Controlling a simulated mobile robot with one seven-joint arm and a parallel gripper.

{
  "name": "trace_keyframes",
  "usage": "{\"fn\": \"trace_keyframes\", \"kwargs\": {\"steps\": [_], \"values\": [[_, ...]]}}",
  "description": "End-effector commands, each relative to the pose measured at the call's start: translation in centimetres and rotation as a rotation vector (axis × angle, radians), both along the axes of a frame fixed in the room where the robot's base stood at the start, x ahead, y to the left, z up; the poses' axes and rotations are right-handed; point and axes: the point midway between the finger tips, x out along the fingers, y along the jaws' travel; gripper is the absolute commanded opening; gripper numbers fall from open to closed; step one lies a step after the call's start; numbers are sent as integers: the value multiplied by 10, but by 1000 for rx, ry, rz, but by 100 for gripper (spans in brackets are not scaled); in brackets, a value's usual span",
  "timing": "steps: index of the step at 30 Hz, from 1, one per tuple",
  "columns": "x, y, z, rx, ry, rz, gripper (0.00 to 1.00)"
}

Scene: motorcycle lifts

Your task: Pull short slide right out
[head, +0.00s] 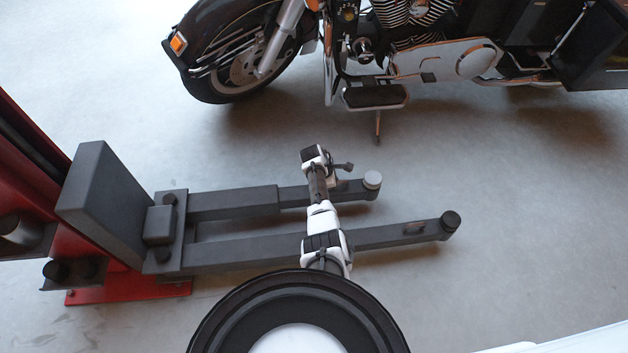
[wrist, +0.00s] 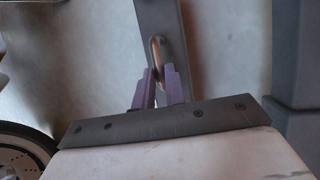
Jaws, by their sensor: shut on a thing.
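The short slide (head: 294,196) is the narrower dark grey bar that comes out of a sleeve (head: 235,203) on the far lift arm. It ends in a round pad (head: 372,180). In the wrist view the slide (wrist: 175,25) runs under my gripper, with a bronze-coloured loop handle (wrist: 156,48) on it. My gripper (wrist: 158,72) has its purple fingers closed around the near part of this handle. In the head view my own arm crosses over the slide and hides the handle and the fingertips.
The longer near lift arm (head: 370,236) lies beside the slide, with its own handle (head: 415,227) and pad (head: 450,221). A grey block and red post (head: 40,170) stand left. A motorcycle (head: 440,60) stands behind. The floor right of the pads is clear.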

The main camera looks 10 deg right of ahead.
Motion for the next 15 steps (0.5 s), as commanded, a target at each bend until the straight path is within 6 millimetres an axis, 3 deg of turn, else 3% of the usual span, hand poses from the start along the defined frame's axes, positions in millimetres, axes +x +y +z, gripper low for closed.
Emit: {"fn": "trace_keyframes", "kwargs": {"steps": [1, 6, 15], "values": [[-2, -11, -1, -3, 5, -5, 0], [-2, -28, -1, -3, 4, -4, 0], [-1, -34, -1, -3, 3, -4, 0]]}}
